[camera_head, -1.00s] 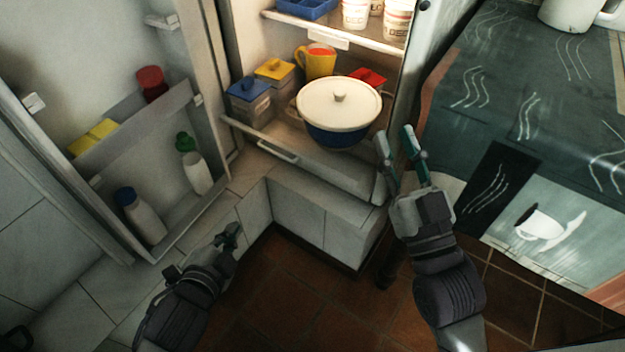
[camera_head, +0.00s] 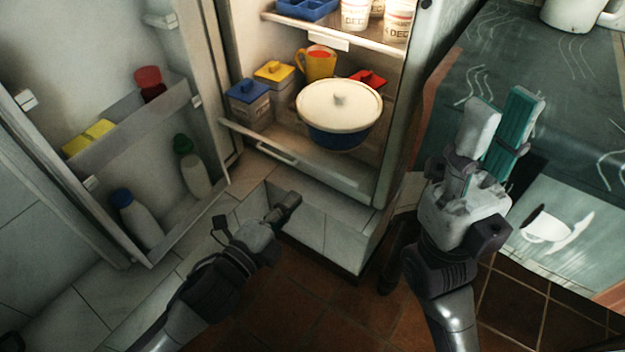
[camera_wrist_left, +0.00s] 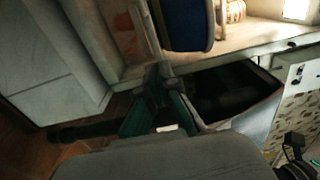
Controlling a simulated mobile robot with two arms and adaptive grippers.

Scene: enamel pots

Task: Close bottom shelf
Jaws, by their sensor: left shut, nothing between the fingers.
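The bottom shelf (camera_head: 325,168) of the open fridge has a pale front edge with a handle (camera_head: 277,153). A blue pot (camera_head: 336,138) with a white lid (camera_head: 340,106) stands on it. My left gripper (camera_head: 290,204) is shut and empty, below and in front of the shelf's front edge. In the left wrist view its teal fingers (camera_wrist_left: 160,76) are together near a pale edge, with the blue pot (camera_wrist_left: 187,24) above; contact cannot be told. My right gripper (camera_head: 502,112) is open and empty, to the right of the fridge, over the dark counter.
Blue, yellow and red lidded boxes and a yellow mug (camera_head: 318,64) stand behind the pot. An upper shelf (camera_head: 330,37) holds white cups. The open fridge door (camera_head: 140,130) with bottles is on the left. A pale low ledge (camera_head: 320,225) lies beneath the shelf.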

